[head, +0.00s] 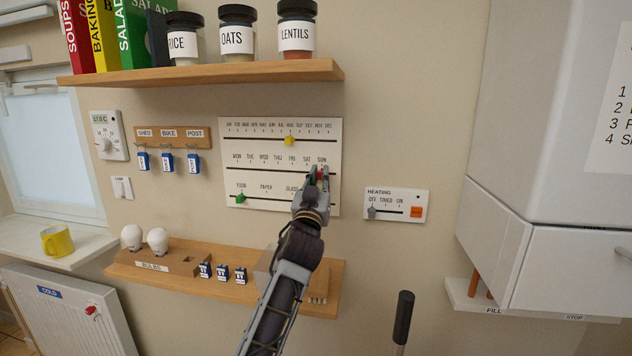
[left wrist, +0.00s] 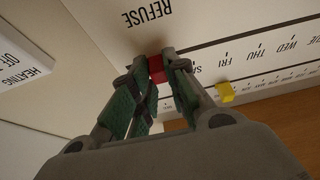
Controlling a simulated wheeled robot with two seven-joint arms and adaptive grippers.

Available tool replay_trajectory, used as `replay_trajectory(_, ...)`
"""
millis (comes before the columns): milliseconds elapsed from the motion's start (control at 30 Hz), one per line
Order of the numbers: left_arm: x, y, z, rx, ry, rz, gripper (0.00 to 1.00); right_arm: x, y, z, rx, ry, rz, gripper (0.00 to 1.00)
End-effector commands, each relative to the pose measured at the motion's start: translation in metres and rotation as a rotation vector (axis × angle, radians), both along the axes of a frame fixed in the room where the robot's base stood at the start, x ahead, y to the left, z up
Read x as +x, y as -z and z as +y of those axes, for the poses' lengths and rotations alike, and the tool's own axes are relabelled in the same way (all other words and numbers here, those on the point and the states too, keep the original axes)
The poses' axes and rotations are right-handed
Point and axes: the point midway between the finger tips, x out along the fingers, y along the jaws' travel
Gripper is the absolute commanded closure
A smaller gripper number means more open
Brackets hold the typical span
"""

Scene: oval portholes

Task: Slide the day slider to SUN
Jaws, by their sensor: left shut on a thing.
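The white planner board (head: 232,145) hangs on the wall with three slider rows: months, days and bins. The day slider is a red knob (head: 320,174) on the middle slot, at its right end, about under the SUN label (head: 323,162). My left gripper (head: 317,178) reaches up from below and is shut on this knob, partly covering it. In the left wrist view the red knob (left wrist: 156,69) sits between the two fingertips. That view is upside down, and the gripper hides the labels beside the knob. My right gripper is not in view.
A yellow month knob (head: 289,141) sits above and a green bin knob (head: 240,198) lower left. The heating panel (head: 395,204) is right of the board. One shelf (head: 210,74) is above; another (head: 185,284) with bulbs is below, behind my arm.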

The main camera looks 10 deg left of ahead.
Motion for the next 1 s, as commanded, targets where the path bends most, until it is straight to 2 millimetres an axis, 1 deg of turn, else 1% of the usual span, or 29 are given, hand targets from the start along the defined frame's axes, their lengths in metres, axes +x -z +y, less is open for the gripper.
replay_trajectory(33,0.0,0.0,-0.003,0.0,0.005,0.0,1.0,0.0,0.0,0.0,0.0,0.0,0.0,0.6)
replay_trajectory(267,-0.001,0.0,-0.004,0.0,0.006,0.0,1.0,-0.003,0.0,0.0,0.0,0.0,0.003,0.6)
replay_trajectory(300,-0.001,0.0,-0.004,0.0,0.007,0.0,0.82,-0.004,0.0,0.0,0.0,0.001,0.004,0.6)
replay_trajectory(400,0.0,0.0,-0.004,0.0,0.007,0.0,0.69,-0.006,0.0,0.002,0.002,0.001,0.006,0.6)
replay_trajectory(467,0.0,0.0,-0.003,0.0,0.006,0.0,0.62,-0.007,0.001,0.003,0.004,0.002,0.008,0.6)
replay_trajectory(667,0.0,0.0,-0.002,0.0,0.004,0.0,0.62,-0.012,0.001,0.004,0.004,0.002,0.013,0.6)
replay_trajectory(800,-0.001,0.0,-0.002,0.001,0.004,0.0,0.62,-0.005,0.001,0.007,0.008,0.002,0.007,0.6)
replay_trajectory(1000,-0.005,0.003,-0.002,-0.001,0.004,0.0,0.62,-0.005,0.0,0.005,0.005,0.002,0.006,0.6)
